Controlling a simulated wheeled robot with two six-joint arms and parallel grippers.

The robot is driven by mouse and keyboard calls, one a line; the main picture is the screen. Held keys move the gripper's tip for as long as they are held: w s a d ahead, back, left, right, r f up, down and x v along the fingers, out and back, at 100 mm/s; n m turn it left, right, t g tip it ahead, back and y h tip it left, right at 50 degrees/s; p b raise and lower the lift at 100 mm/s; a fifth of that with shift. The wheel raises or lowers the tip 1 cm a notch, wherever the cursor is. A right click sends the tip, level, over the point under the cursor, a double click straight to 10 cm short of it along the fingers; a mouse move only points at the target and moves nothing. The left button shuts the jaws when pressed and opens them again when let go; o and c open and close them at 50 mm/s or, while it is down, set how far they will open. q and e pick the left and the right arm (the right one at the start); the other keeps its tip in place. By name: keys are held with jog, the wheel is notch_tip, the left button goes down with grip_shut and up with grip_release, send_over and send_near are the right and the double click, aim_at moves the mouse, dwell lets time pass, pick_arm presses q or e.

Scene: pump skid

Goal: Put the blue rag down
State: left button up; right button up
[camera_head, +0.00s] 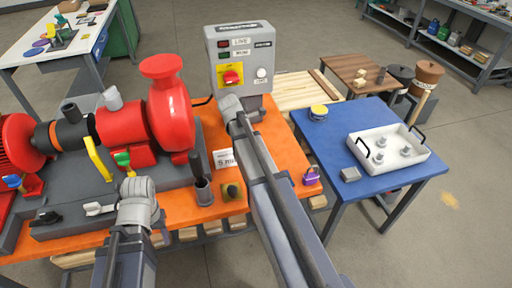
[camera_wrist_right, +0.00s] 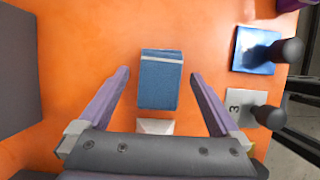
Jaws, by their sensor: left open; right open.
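The blue rag (camera_wrist_right: 158,82) is a folded blue block with a pale stripe near its far edge. In the right wrist view it lies on the orange bench top (camera_wrist_right: 85,50). My right gripper (camera_wrist_right: 160,73) is open, with one finger on each side of the rag and a gap to both. In the head view my right arm hides the rag and its own fingers, in front of the grey control box (camera_head: 240,60). My left gripper (camera_head: 130,180) is open by the pump skid, just below a green-handled valve (camera_head: 122,158); its fingers are hard to make out.
A red pump (camera_head: 170,115) stands on the orange bench at left. A blue table (camera_head: 340,195) with a white tray (camera_head: 424,155) stands at right.

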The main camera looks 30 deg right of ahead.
jog(key=shift+w+a+r+p, duration=0.1)
jog(key=shift+a+r+p, duration=0.05)
jog(key=shift+r+p, duration=0.6)
jog(key=s+p+v, duration=0.1)
jog(key=p+v, duration=0.9)
jog(key=shift+w+a+r, duration=0.25)
jog(key=shift+w+r, duration=0.05)
jog(key=shift+w, duration=0.2)
